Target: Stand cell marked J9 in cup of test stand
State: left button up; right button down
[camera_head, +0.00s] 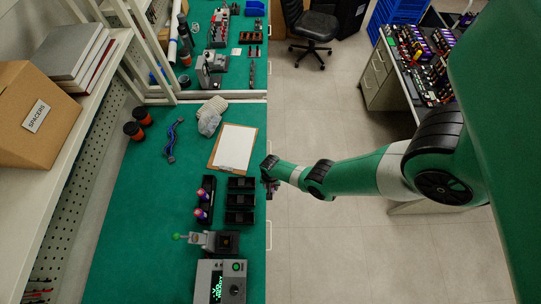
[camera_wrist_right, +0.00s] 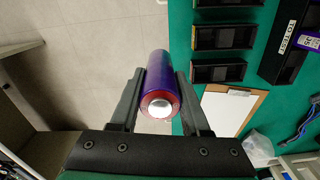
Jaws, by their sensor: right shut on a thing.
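My right gripper (camera_head: 269,180) is beyond the right edge of the green bench, over the floor side. In the right wrist view my right gripper (camera_wrist_right: 159,88) is shut on a purple cell (camera_wrist_right: 159,70) with a red end and silver cap. No J9 mark is readable on it. My left gripper is out of view.
Black bins (camera_head: 240,200) line the bench edge beside the rack. A clipboard (camera_head: 233,147) lies beyond them. A grey meter box (camera_head: 221,283) with a green display stands nearest. The bench left of the rack is clear.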

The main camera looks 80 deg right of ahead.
jog(key=w+a+f+b, duration=0.4)
jog(key=w+a+b, duration=0.45)
jog(key=w, duration=0.35)
jog(key=w+a+f+b, duration=0.1)
jog(key=w+a+b, duration=0.2)
jog(key=a+b, duration=0.2)
jog(key=w+a+f+b, duration=0.2)
jog(key=a+b, duration=0.4)
jog(key=a, duration=0.4)
jog(key=shift+w+a, duration=0.25)
jog(key=shift+w, duration=0.45)
jog(key=shift+f, duration=0.15)
notch_tip(320, 180, down, 3)
jog(key=b, duration=0.3)
jog(key=shift+f+b, duration=0.15)
jog(key=shift+b, duration=0.15)
